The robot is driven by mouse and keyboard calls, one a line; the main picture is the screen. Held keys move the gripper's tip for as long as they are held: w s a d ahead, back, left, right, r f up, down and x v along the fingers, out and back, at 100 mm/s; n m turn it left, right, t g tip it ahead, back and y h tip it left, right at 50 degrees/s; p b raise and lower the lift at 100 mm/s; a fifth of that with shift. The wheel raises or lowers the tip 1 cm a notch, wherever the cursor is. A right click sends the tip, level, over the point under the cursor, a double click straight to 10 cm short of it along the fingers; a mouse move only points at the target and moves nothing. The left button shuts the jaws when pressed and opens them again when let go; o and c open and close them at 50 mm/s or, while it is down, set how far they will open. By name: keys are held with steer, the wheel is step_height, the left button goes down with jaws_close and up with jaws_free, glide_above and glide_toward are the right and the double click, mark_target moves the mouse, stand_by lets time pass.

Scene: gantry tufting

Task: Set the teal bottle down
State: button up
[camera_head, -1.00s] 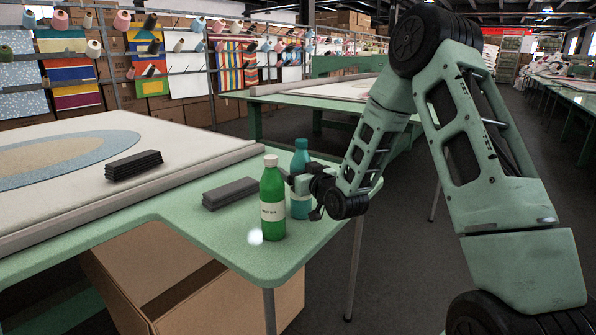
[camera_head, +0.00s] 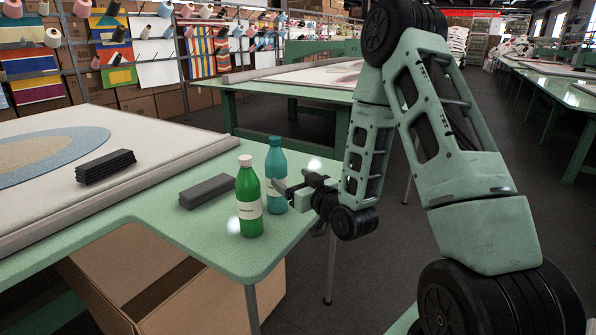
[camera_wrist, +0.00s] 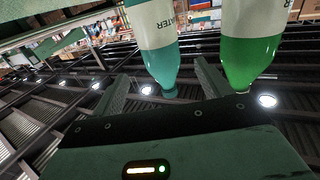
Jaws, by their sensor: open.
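The teal bottle (camera_head: 275,158) stands upright on the green table (camera_head: 205,235), just behind and right of the green bottle (camera_head: 249,188). Its lower part is partly hidden by the green bottle and my gripper. My gripper (camera_head: 296,186) is open at the right side of the teal bottle, near the table's right edge. In the wrist view, which is upside down, the teal bottle (camera_wrist: 156,45) lies ahead between the two spread fingers, with nothing gripped. The green bottle (camera_wrist: 250,48) shows there beyond the right finger.
A dark stack of flat pieces (camera_head: 207,190) lies left of the bottles. Another dark stack (camera_head: 106,166) lies on the cream tufting frame (camera_head: 150,165). A cardboard box (camera_head: 180,285) is under the table. Open floor lies to the right.

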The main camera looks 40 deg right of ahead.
steer(key=s+p, duration=0.1)
steer(key=p, duration=0.2)
steer(key=shift+s+a+r, duration=0.1)
steer(key=shift+s, duration=0.2)
stand_by(0.5)
